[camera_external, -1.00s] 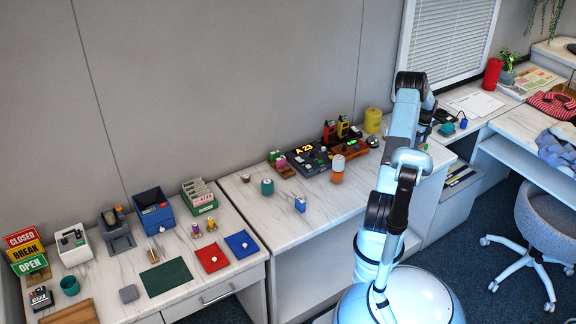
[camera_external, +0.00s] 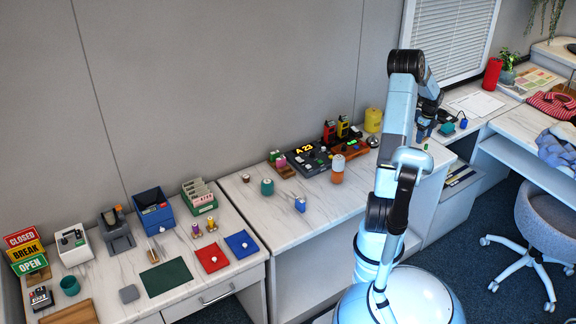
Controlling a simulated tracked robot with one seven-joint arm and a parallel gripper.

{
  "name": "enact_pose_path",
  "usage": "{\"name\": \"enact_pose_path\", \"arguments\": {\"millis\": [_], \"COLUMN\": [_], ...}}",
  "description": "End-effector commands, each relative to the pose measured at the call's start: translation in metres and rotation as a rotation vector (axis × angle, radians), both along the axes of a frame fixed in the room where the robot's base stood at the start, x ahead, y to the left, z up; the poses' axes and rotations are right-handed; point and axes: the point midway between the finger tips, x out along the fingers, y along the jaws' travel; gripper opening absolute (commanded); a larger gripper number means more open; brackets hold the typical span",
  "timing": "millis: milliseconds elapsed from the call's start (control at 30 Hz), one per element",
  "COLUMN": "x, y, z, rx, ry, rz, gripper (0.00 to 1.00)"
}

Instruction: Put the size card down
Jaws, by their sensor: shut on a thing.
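My gripper (camera_external: 422,132) is at the right end of the middle counter, beside and partly behind my upright arm. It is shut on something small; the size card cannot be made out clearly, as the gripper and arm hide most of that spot. A small green bit (camera_external: 426,146) shows just below the fingers, too small to name. I cannot tell whether the held thing touches the counter.
A yellow canister (camera_external: 373,120), a wooden stand with handsets (camera_external: 350,146) and a dark console (camera_external: 308,160) stand left of my gripper. A teal item (camera_external: 446,129) and a blue tag (camera_external: 463,124) lie to its right. The middle counter's front (camera_external: 275,225) is mostly clear.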

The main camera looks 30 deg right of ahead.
Motion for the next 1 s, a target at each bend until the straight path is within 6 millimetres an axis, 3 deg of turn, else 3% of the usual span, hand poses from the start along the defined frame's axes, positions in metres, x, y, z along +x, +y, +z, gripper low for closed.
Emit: {"name": "enact_pose_path", "arguments": {"millis": [333, 467, 667, 1000], "x": [-0.006, 0.002, 0.047, 0.143], "y": [0.008, 0.014, 0.048, 0.149], "z": [0.004, 0.004, 0.0, -0.009], "rx": [0.001, 0.001, 0.001, 0.002], "ry": [0.0, 0.0, -0.001, 0.001], "rz": [0.001, 0.039, 0.278, 0.905], "gripper": [0.38, 0.38, 0.38, 0.38]}}
